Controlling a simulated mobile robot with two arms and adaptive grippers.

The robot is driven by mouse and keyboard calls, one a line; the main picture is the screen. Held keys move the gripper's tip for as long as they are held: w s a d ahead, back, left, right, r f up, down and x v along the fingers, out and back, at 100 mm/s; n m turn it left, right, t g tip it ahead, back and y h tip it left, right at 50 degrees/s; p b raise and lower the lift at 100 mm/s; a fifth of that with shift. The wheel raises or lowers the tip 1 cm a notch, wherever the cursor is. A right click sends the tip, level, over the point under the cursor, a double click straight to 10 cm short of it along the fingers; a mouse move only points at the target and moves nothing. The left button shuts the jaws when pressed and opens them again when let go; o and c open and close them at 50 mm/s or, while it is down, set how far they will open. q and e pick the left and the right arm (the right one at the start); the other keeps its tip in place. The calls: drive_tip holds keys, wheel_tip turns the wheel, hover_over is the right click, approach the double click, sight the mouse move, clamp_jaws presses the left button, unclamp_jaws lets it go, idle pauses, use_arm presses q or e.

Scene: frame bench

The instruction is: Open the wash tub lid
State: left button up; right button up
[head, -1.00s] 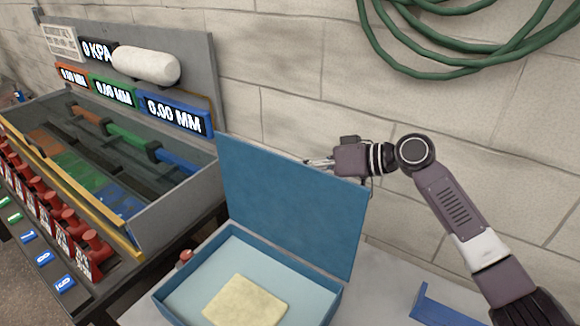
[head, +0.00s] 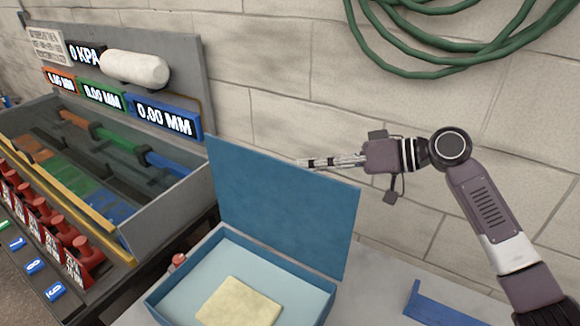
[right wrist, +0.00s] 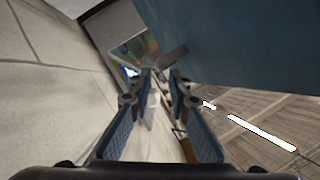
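The wash tub (head: 325,303) is a blue box with a pale inside. Its blue lid (head: 280,215) stands upright along the tub's back edge, so the tub is open. My right gripper (head: 304,163) is at the lid's top edge, toward the wall, fingers pointing left. In the right wrist view its fingers (right wrist: 161,76) are apart with nothing between them, and the lid (right wrist: 240,40) fills the upper right. I cannot tell whether the gripper touches the lid. My left gripper is out of view.
A yellow pad (head: 240,302) lies inside the tub. A blue bracket (head: 440,309) is on the bench to the right. A grey trough (head: 165,205) with red valves and a display panel stands left. A green hose (head: 420,70) hangs on the block wall behind.

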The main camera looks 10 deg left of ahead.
drive_tip(key=shift+v, duration=2.25)
